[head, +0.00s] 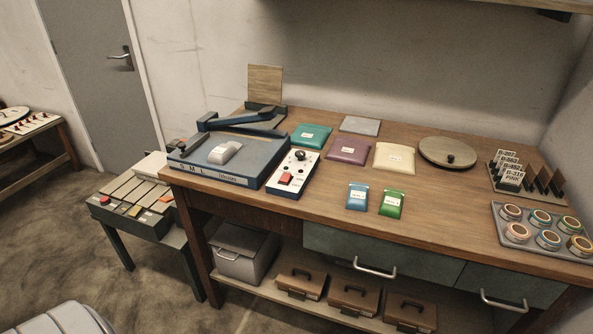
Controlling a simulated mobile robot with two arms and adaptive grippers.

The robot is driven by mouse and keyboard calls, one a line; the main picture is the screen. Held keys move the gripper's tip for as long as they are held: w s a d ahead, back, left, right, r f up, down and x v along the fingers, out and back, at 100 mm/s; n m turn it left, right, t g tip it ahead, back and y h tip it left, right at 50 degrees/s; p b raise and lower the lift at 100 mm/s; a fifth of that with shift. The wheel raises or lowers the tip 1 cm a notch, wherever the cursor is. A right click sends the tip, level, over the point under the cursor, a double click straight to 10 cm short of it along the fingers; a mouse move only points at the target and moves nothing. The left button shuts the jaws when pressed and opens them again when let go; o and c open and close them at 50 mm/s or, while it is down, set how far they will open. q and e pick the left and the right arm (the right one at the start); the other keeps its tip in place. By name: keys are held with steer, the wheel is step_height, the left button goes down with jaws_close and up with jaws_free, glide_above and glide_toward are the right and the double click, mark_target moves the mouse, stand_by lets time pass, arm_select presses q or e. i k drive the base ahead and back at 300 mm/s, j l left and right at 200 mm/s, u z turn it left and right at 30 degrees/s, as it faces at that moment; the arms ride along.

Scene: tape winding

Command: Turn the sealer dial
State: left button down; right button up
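A white control box (288,186) stands on the wooden workbench, toward its left part. A black round dial (300,156) sits near the box's far end, and a red button (286,178) is nearer the front. The dial's pointer setting is too small to read. Neither of my grippers shows in the head view.
Teal (311,136), purple (348,151) and cream (394,158) packets lie right of the box. Blue (357,197) and green (391,204) pouches lie in front. A round turntable (447,152) and a tape tray (540,251) are further right. A low stand (130,215) is at left.

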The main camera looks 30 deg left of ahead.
mark_target(299, 154)
steer(key=j+u, duration=0.2)
steer(key=u, duration=0.3)
steer(key=i+j+u, duration=0.15)
steer(key=u, duration=0.3)
steer(key=i+j+u, duration=0.1)
steer(key=u, duration=0.4)
